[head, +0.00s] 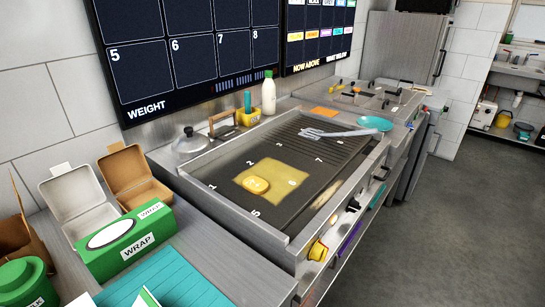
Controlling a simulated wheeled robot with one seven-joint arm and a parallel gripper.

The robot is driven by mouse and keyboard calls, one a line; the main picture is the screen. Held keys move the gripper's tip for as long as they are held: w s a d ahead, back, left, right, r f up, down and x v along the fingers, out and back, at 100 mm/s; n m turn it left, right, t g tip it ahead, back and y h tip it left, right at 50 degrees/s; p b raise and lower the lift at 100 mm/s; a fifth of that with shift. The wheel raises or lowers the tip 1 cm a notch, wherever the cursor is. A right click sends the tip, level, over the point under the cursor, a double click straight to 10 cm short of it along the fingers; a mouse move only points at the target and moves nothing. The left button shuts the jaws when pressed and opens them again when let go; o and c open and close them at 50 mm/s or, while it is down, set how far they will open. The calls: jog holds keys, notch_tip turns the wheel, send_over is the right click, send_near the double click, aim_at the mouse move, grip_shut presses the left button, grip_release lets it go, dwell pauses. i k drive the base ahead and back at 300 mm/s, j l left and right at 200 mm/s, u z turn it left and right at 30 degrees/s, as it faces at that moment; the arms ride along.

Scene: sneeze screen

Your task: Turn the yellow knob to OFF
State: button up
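The yellow knob (318,251) sits on the front panel of the griddle (240,207), near its lower left end in the head view. It sticks out from the steel panel. Its pointer and any OFF mark are too small to read. A pale knob (353,205) and a dark one (333,219) sit farther along the same panel. My gripper is not in view.
A yellow patch with a rounder yellow piece (256,185) lies on the numbered griddle plate. A grey utensil (338,132) lies at its far end, near a teal plate (375,123). A green wrap box (125,243) stands left. The floor (440,220) at right is clear.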

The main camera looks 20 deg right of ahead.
aim_at(318, 253)
jog(key=k+l+z, duration=0.1)
jog(key=l, duration=0.6)
jog(key=k+l, duration=0.1)
jog(key=l, duration=0.6)
jog(key=k+z, duration=0.05)
